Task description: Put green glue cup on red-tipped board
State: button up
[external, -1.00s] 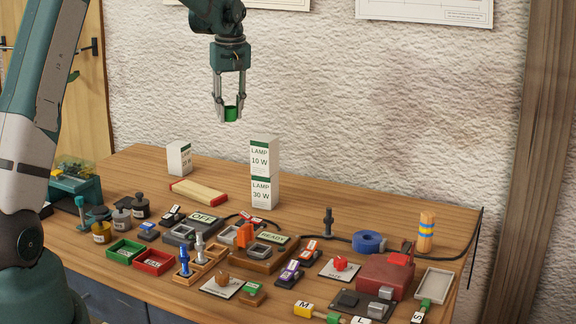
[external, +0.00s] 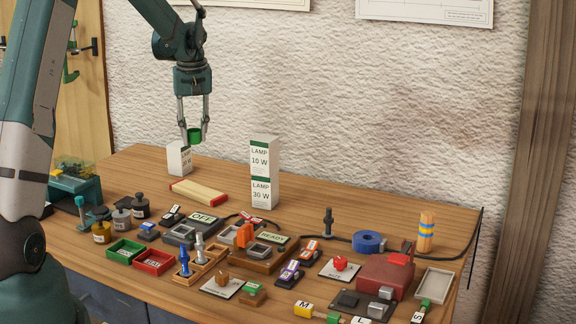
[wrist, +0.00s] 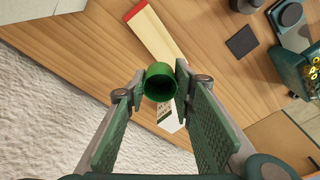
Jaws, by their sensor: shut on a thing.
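The green glue cup (external: 194,135) is held between the fingertips of my gripper (external: 192,128), in the air above the back left of the table. In the wrist view the cup (wrist: 160,82) shows its open mouth, dark inside, between both fingers of my gripper (wrist: 158,84). The red-tipped board (external: 198,193) is a pale lath with red ends, lying on the table below and in front of the cup. It also shows in the wrist view (wrist: 155,32), beyond the cup, its near part partly hidden by the cup and a finger.
A small white box (external: 179,158) stands behind the board, close below my gripper. A tall stack of two lamp boxes (external: 263,172) stands to the board's right. Round pots (external: 122,222), small trays (external: 154,261) and switch blocks crowd the table in front.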

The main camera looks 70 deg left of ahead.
send_over(197, 189)
notch_tip(197, 189, down, 5)
jog(key=shift+w+d+r, duration=0.1)
jog(key=shift+d, duration=0.05)
jog(key=shift+f, duration=3.2)
jog(key=shift+f, duration=1.85)
jog(key=shift+f+b, duration=0.15)
jog(key=shift+b, duration=0.15)
jog(key=o, duration=0.7)
